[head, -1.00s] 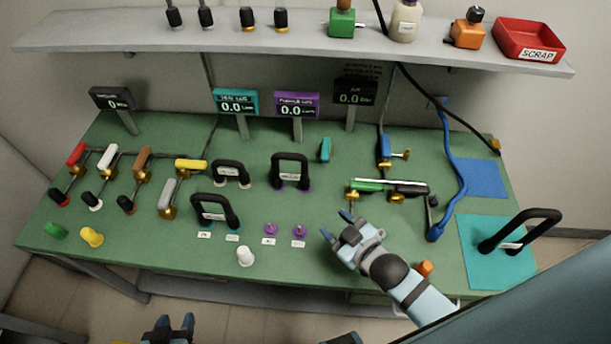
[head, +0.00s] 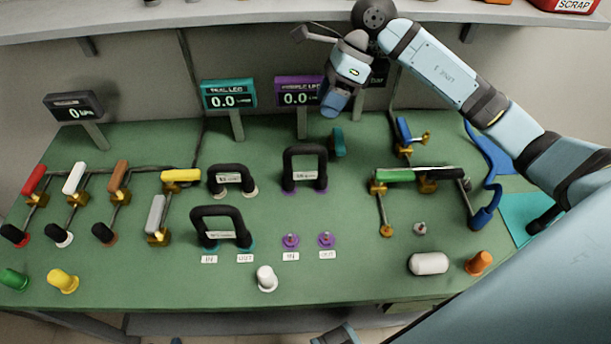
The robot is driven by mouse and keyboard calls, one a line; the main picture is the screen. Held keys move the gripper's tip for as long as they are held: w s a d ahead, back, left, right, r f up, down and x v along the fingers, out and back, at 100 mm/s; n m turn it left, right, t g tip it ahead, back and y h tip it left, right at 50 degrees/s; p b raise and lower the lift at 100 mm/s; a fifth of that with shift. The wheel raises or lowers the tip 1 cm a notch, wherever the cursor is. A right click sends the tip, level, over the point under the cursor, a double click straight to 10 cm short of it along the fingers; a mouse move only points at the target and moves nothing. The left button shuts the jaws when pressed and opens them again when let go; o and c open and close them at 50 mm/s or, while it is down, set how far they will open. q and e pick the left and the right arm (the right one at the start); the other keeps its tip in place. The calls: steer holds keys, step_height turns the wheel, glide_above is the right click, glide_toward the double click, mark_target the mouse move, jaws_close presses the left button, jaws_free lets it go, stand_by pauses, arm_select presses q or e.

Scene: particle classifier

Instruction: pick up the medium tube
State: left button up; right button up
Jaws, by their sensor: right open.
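Several black U-shaped tubes with white labels stand on the green bench; the print is too small to tell which is the medium one. One tube (head: 305,156) stands behind purple collars at centre. Another (head: 230,169) stands left of it, and a third (head: 221,212) in front of that on teal collars. A further black tube (head: 541,221) on the right mat is mostly hidden by my right arm. My right gripper (head: 334,102) is open and raised, in front of the purple display, above and behind the centre tube. It holds nothing visible. My left gripper is not clearly in view.
Two purple ports (head: 308,241) are bare. Teal (head: 229,96) and purple (head: 297,93) displays stand at the back. Valves with coloured handles fill the left. A shelf (head: 230,15) overhangs the back.

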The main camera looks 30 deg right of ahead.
mark_target(307, 146)
steer(key=shift+h, duration=0.4)
steer(key=x, duration=1.3)
steer(key=shift+w+d+f, duration=0.25)
steer(key=shift+w+d, duration=0.05)
steer(key=shift+d, duration=0.1)
jaws_close()
